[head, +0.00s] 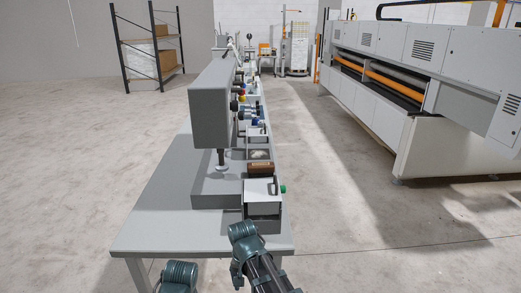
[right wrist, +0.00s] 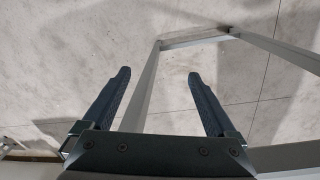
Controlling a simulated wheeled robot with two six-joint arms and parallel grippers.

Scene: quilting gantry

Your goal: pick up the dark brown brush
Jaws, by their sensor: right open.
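A dark brown, elongated piece (head: 261,168), which looks like the brush, lies on the near part of the long grey machine bench in the head view. It is small there, so its bristles cannot be made out. My right gripper (right wrist: 158,73) is open and empty in the right wrist view, pointing over bare floor and the bench's metal leg frame. The brush does not show in that view. My left gripper is not in view.
The grey bench (head: 160,225) has bare top at its near left. A tall grey machine housing (head: 212,105) stands left of the brush. A white-topped box with a green knob (head: 262,192) sits just in front of it. A large white machine (head: 405,100) stands across open floor at right.

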